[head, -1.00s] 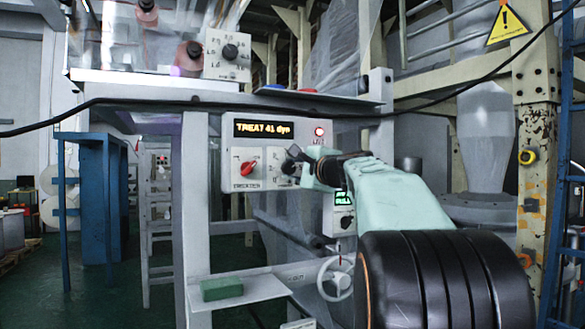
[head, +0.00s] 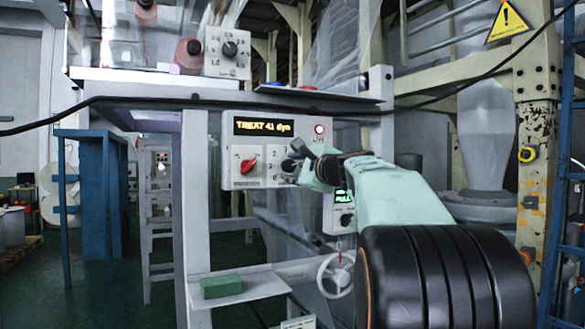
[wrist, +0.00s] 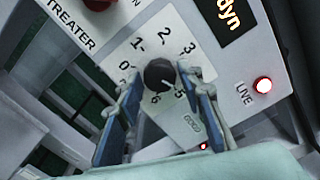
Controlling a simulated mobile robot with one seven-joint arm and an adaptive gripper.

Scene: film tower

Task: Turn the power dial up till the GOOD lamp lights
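The power dial (wrist: 160,75) is a black round knob on the white treater panel (wrist: 235,55), with numbers from 0 to 6 around it. Its white mark points to the lower right, near the 5. My gripper (wrist: 158,78) is open at the panel, one blue-padded finger on each side of the dial, with small gaps showing. In the head view my gripper (head: 303,160) partly hides the dial. The amber display (head: 264,127) reads TREAT 41 dyn. The LIVE lamp (wrist: 263,85) glows red.
A red treater switch (head: 248,165) is left of the dial. A smaller box with a green display (head: 341,197) hangs below my gripper. Another dial box (head: 228,52) stands above. A black cable (head: 160,101) crosses in front. A green block (head: 221,287) lies on the lower shelf.

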